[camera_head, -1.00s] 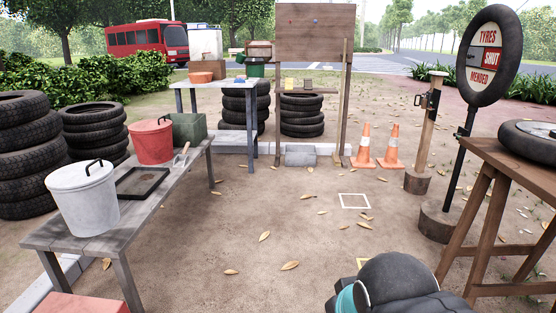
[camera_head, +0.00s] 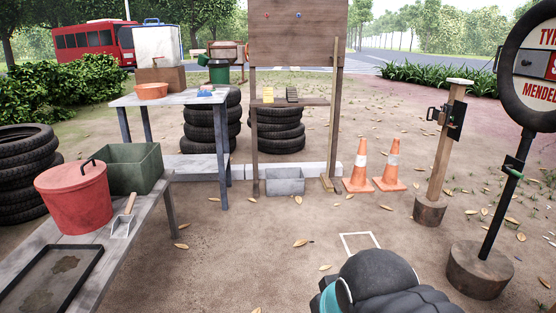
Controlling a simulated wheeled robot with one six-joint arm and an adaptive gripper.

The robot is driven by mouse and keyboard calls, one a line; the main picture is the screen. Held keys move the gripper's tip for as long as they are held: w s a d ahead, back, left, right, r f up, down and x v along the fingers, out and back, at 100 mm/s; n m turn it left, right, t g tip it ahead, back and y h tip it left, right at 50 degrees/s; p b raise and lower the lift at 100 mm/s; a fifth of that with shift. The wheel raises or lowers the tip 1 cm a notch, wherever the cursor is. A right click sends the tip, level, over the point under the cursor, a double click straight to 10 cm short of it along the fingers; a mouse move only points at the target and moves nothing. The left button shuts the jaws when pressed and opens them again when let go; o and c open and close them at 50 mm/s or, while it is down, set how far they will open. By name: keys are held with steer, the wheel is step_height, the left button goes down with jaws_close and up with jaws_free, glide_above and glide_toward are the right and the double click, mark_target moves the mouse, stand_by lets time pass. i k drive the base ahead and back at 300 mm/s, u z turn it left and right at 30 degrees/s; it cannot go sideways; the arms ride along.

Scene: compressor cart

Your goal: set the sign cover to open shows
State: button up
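The round sign (camera_head: 530,90) stands at the far right, framed by a black tyre on a dark pole. The right edge of the picture cuts it off. Its white face shows "TY" above and "MENDED" below. A red cover (camera_head: 551,66) lies across the middle, with only its left part and the start of a letter in view; a second earlier it read "SHUT". A small green handle (camera_head: 513,165) is on the pole below the sign. My arm shows as a dark rounded link at bottom centre-right; my gripper is not in view.
The pole stands in a round wooden base (camera_head: 478,270). Left of it are a wooden post (camera_head: 442,150) with a black latch and two orange cones (camera_head: 358,165). A bench (camera_head: 150,215) with a red bucket (camera_head: 75,198) is at left. The ground in the middle is open.

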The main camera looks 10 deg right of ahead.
mark_target(534, 64)
steer(key=z, duration=0.45)
steer(key=i, duration=1.45)
steer(key=z, duration=2.05)
steer(key=i, duration=1.1)
steer(key=z, duration=0.65)
